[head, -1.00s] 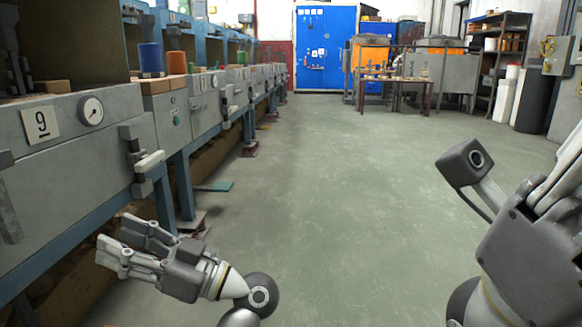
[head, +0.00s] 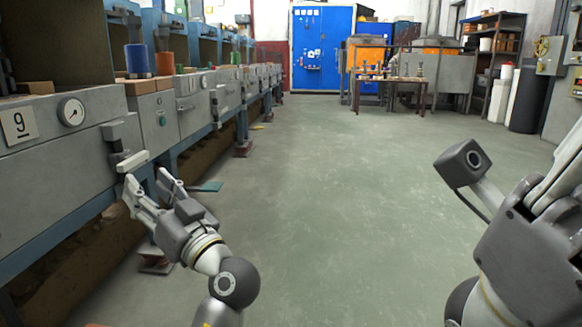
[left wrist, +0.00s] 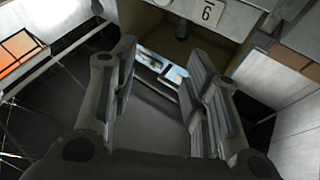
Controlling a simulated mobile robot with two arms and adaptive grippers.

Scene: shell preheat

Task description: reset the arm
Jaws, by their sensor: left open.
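My left gripper (head: 148,182) is at the lower left in the head view, with its two fingers spread and nothing between them. Its fingertips point up and away, close to the light handle (head: 132,161) on the front of the machine marked 9; I cannot tell whether they touch it. In the left wrist view the two ribbed fingers of this gripper (left wrist: 158,85) stand apart with an empty gap. My right arm shows at the right edge of the head view, but its fingers are hard to make out.
A row of grey machines (head: 55,165) on blue legs runs along the left, with a gauge (head: 71,112) on the nearest. Blue (head: 137,58) and orange cylinders stand on a ledge. The green floor (head: 330,190) ahead is clear up to a small table (head: 390,81).

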